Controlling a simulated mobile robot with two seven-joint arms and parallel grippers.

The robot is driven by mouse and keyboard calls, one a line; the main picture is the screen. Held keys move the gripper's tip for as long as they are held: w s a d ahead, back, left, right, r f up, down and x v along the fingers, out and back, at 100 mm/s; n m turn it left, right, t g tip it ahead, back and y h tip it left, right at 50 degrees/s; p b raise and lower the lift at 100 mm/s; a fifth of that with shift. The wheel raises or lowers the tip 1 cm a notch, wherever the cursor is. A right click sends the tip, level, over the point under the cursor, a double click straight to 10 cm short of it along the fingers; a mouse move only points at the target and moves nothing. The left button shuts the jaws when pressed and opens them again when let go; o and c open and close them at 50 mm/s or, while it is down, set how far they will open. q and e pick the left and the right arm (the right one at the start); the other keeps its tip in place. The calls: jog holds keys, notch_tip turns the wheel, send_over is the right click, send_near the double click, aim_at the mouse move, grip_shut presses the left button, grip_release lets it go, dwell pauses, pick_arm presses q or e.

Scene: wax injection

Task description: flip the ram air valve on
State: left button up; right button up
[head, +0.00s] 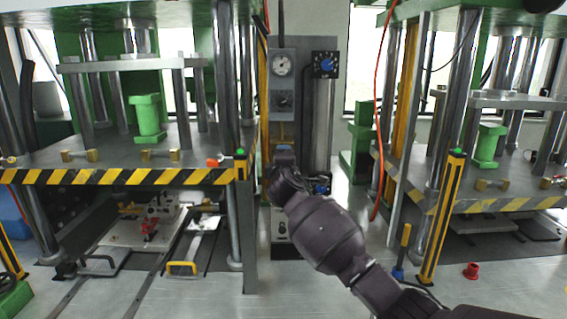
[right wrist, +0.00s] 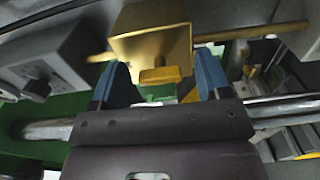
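A brass-yellow valve body (right wrist: 150,40), which looks like the ram air valve, fills the upper middle of the right wrist view. A small yellow block (right wrist: 160,74), perhaps its lever, shows below it. My right gripper (right wrist: 160,62) is open. Its two blue fingers stand apart on either side of the yellow block, with no clear contact. In the head view my right gripper (head: 283,157) is at the grey control column, just below a yellowish part (head: 283,132). My arm and hand hide the area beneath it. My left gripper is not in view.
The grey column carries a pressure gauge (head: 282,66), a dark knob (head: 283,100) and a blue-knobbed box (head: 325,64). A press with a striped edge (head: 120,177) stands close left; another press (head: 500,203) stands right. A red cup (head: 471,270) sits on the floor.

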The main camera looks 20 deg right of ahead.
jog(key=shift+s, duration=0.1)
jog(key=v, duration=1)
jog(key=shift+s, duration=0.3)
jog(key=shift+a, duration=0.1)
dwell(0.3)
